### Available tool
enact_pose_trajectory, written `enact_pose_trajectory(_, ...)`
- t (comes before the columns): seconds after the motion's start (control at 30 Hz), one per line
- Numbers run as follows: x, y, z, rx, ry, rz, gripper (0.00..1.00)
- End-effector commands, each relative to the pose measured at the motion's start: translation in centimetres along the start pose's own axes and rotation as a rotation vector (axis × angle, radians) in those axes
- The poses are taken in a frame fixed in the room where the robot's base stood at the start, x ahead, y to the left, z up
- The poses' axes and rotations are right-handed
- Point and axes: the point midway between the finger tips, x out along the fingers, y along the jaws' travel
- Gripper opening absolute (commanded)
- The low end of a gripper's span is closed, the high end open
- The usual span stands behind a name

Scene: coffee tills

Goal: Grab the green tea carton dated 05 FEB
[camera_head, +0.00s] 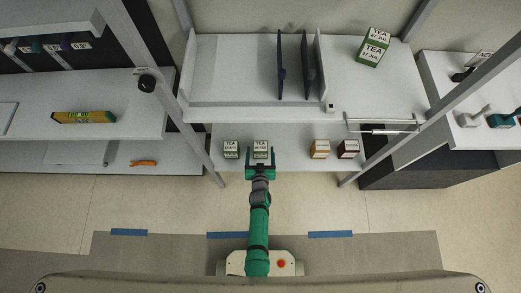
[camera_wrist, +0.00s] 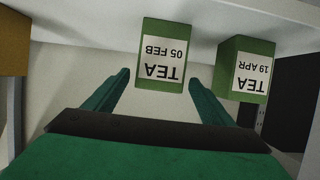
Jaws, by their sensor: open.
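The green tea carton with a label reading TEA 05 FEB (camera_wrist: 162,55) stands between and just ahead of my open fingers in the wrist view. In the head view this carton (camera_head: 261,150) stands on the lower shelf, directly beyond my gripper (camera_head: 261,170). My gripper (camera_wrist: 157,95) is open and empty, its two green fingers apart to either side of the carton's near end. I cannot tell whether they touch it. A second green tea carton, labelled 19 APR (camera_wrist: 245,75), stands to the right in the wrist view; it is the left carton (camera_head: 231,149) in the head view.
Two more cartons, one orange-brown (camera_head: 320,149) and one dark brown (camera_head: 348,149), stand right on the lower shelf (camera_head: 288,135). A green tea carton (camera_head: 373,47) stands on the upper shelf (camera_head: 225,65), close above. Metal posts flank the lower shelf.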

Motion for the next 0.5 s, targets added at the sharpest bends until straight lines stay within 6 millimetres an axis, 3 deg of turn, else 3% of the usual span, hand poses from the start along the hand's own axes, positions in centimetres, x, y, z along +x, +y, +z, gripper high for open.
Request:
enact_pose_trajectory(0.1, 1.3, 0.1, 0.0, 0.002, -0.001, 0.002, 0.77)
enact_pose_trajectory(0.5, 3.6, 0.2, 0.0, 0.000, 0.000, 0.002, 0.77)
